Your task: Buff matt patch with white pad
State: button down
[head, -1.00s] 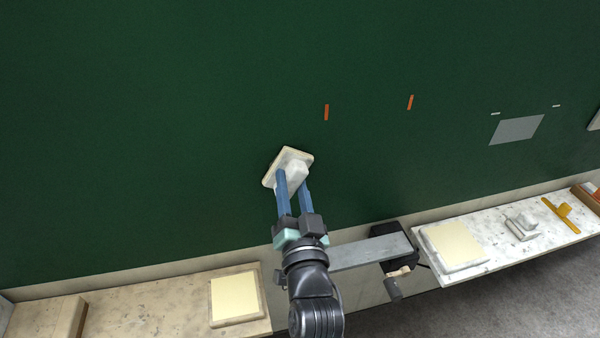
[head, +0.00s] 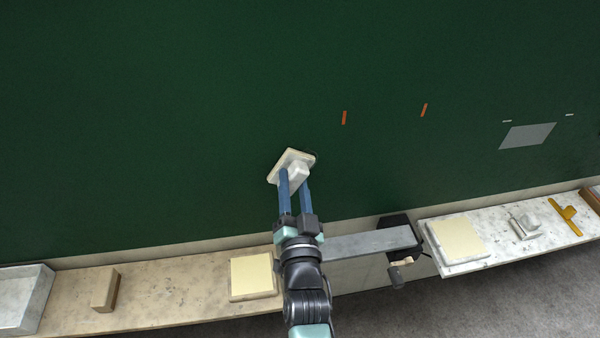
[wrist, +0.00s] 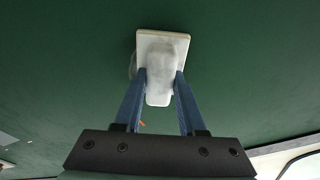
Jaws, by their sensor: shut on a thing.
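The white pad (head: 290,158), a pale square plate with a white block handle, is in my gripper (head: 294,182) against the dark green panel (head: 180,120). My gripper's blue fingers are shut on its handle. The pad is turned askew in the head view, and it also shows in the wrist view (wrist: 175,42). I cannot tell whether its face touches the panel. A greyish rounded edge (wrist: 132,66) shows just left of the pad in the wrist view; the pad hides the rest. A grey rectangle (head: 527,136) lies on the panel at right, below two small white marks.
Two orange marks (head: 344,118) (head: 424,110) are on the panel. Below run a left ledge (head: 190,283) with a cream pad (head: 251,276), a brown block (head: 105,290) and a grey tray (head: 22,300), and a right ledge (head: 490,250) with another cream pad (head: 458,239), a white-handled tool (head: 525,226) and a yellow tool (head: 565,213).

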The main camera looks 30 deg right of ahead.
jog(key=shift+w+a+r+p, duration=0.15)
jog(key=shift+a+p, duration=0.25)
jog(key=shift+p, duration=0.35)
jog(key=shift+w+a+r+p, duration=0.15)
jog(key=shift+a+p, duration=0.25)
jog(key=shift+p, duration=0.35)
jog(key=shift+a+f+p, duration=0.2)
jog(key=shift+f+p, duration=0.05)
jog(key=shift+p, duration=0.25)
jog(key=shift+d, duration=0.1)
jog(key=b, duration=0.1)
jog(key=d+b, duration=0.1)
jog(key=b, duration=0.1)
jog(key=d+b, duration=0.1)
jog(key=shift+s+f, duration=0.25)
jog(key=shift+s, duration=0.1)
jog(key=shift+d+r+b, duration=0.1)
jog(key=shift+d+b, duration=0.2)
jog(key=shift+b, duration=0.95)
jog(key=shift+s+d+b, duration=0.1)
jog(key=shift+d+b, duration=0.15)
jog(key=shift+b, duration=0.9)
jog(key=shift+s+d+b, duration=0.1)
jog(key=shift+d+b, duration=0.2)
jog(key=shift+b, duration=0.8)
jog(key=shift+s+d+r+b, duration=0.1)
jog(key=shift+d+b, duration=0.05)
jog(key=shift+b, duration=0.55)
